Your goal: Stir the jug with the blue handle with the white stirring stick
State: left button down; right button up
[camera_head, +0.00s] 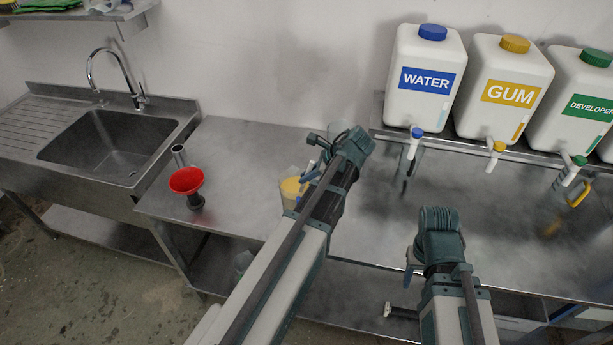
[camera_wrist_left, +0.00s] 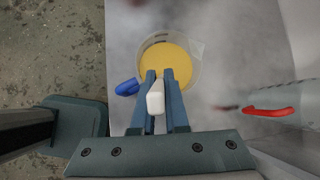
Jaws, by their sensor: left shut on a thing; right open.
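The jug with the blue handle (camera_wrist_left: 196,60) is a clear jug holding yellow liquid; its blue handle (camera_wrist_left: 126,87) points left in the left wrist view. In the head view the jug (camera_head: 290,196) stands on the steel table, partly hidden by my left arm. My left gripper (camera_wrist_left: 160,76) is over the jug and shut on the white stirring stick (camera_wrist_left: 156,100). The stick's lower end is hidden by the fingers, so its depth in the liquid cannot be told. My right gripper (camera_head: 412,264) is open and empty at the table's front, mostly hidden by its wrist.
A red funnel (camera_head: 186,180) stands on the table at left, beside the sink (camera_head: 105,145). A red handle (camera_wrist_left: 268,111) of a clear container shows near the jug. WATER (camera_head: 425,80), GUM (camera_head: 505,90) and DEVELOPER (camera_head: 585,105) canisters stand behind, with a yellow-handled jug (camera_head: 579,193) below.

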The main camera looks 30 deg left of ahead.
pick_arm(q)
jog(key=s+d+r+p, duration=0.1)
jog(key=d+r+p, duration=0.3)
jog(key=r+p, duration=1)
jog(key=shift+s+d+r+p, duration=0.2)
jog(key=shift+r+p, duration=0.2)
dwell(0.5)
dwell(0.6)
notch_tip(320, 180, up, 5)
jog(key=p, duration=0.5)
jog(key=shift+s, duration=0.1)
dwell(0.5)
